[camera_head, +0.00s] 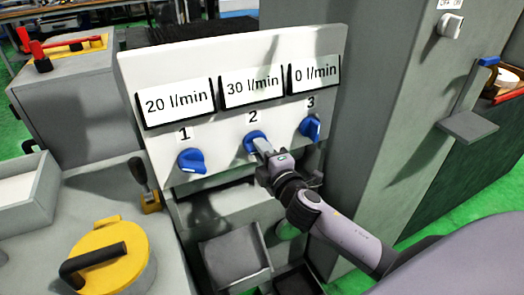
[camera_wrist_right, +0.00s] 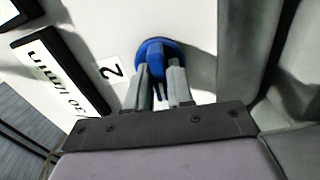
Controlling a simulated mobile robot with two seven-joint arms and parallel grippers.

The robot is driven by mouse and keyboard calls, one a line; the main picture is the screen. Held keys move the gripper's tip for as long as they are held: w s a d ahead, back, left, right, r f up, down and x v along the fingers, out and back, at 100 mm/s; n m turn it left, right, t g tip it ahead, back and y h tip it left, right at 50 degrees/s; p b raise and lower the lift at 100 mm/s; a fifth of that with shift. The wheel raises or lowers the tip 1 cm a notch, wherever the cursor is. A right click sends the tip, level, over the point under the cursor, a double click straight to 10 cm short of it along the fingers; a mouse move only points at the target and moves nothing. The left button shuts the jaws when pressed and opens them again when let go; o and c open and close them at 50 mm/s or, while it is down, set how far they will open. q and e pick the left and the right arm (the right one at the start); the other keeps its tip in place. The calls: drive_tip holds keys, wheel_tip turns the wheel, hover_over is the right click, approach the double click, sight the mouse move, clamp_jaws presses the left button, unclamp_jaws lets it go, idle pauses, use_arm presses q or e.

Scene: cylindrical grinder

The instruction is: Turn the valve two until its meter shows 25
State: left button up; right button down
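Valve two (camera_head: 255,141) is a blue knob on the white panel, below the label 2. Its meter (camera_head: 251,86) reads 30 l/min. My right gripper (camera_head: 262,147) is at this valve. In the right wrist view, the two fingertips (camera_wrist_right: 161,72) stand on either side of the blue handle (camera_wrist_right: 156,58) and appear shut on it. The meter shows there at a steep slant (camera_wrist_right: 62,85). My left gripper is not in view.
Valve one (camera_head: 191,161) is to the left, under a meter (camera_head: 175,101) reading 20 l/min. Valve three (camera_head: 310,127) is close on the right, under a meter (camera_head: 314,73) reading 0 l/min. A grey column (camera_head: 385,110) stands right of the panel.

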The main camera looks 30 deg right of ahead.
drive_tip(key=m, duration=0.3)
drive_tip(key=c, duration=1.1)
unclamp_jaws()
drive_tip(key=s, duration=0.7)
drive_tip(key=shift+s+a+b, duration=0.1)
drive_tip(key=shift+a+b, duration=0.1)
drive_tip(key=shift+b, duration=0.2)
